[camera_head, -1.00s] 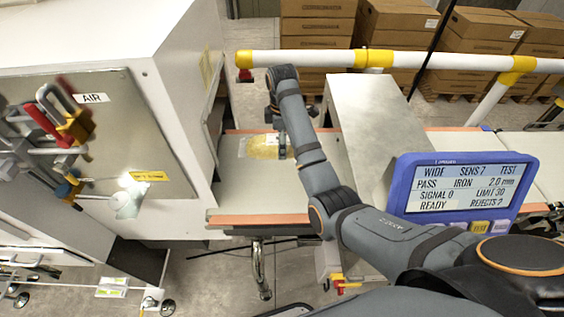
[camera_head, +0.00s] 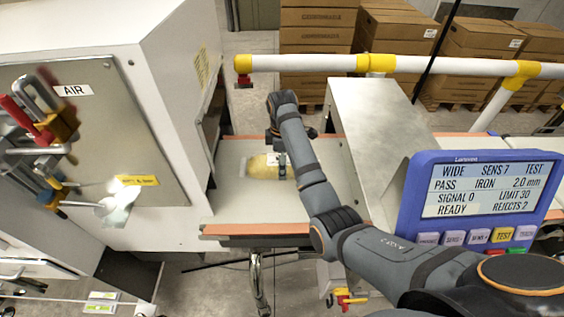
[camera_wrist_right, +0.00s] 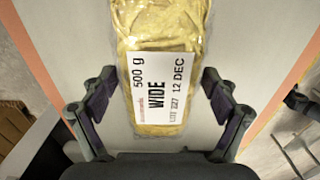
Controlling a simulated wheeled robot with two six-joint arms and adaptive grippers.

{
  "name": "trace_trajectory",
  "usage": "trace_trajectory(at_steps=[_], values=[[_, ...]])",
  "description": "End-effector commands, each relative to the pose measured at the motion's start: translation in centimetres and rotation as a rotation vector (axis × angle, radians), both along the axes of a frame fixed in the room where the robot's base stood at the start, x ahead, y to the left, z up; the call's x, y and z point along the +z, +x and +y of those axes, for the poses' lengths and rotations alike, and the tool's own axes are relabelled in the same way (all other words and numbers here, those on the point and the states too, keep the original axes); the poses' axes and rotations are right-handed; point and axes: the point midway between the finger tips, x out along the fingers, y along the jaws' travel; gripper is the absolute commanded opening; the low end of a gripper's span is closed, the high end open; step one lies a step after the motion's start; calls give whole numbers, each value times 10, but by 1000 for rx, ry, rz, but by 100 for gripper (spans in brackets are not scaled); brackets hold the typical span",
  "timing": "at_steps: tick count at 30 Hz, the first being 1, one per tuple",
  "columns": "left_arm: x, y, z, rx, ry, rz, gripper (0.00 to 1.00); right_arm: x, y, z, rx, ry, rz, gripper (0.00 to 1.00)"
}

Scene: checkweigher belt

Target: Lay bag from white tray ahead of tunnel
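The bag (camera_head: 262,166) is a clear pack with yellow contents and a white label reading "500 g WIDE". It lies on the pale belt (camera_head: 232,208), left of the metal tunnel (camera_head: 375,125). In the right wrist view the bag (camera_wrist_right: 160,25) runs lengthwise between the fingers. My right gripper (camera_head: 281,165) is at the bag's right end in the head view. In the wrist view my right gripper (camera_wrist_right: 158,82) is open, one finger on each side of the bag, with small gaps visible. My left gripper is out of view. I cannot make out a white tray.
A white machine cabinet (camera_head: 90,35) stands left of the belt. A blue display panel (camera_head: 475,200) stands in front of the tunnel at right. A white and yellow rail (camera_head: 310,63) runs behind. Stacked cartons (camera_head: 385,30) stand beyond it.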

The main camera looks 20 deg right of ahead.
Motion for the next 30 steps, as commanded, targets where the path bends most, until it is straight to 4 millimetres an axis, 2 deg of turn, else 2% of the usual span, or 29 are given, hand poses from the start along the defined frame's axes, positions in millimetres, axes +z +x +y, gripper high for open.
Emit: trace_trajectory(at_steps=[13,17,21,30], values=[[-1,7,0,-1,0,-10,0,1,0,0,0,0,-1,100],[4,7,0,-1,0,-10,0,11,1,0,0,0,-2,100],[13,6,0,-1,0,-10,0,36,1,0,0,0,-5,100],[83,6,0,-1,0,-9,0,106,0,0,0,0,-1,100]])
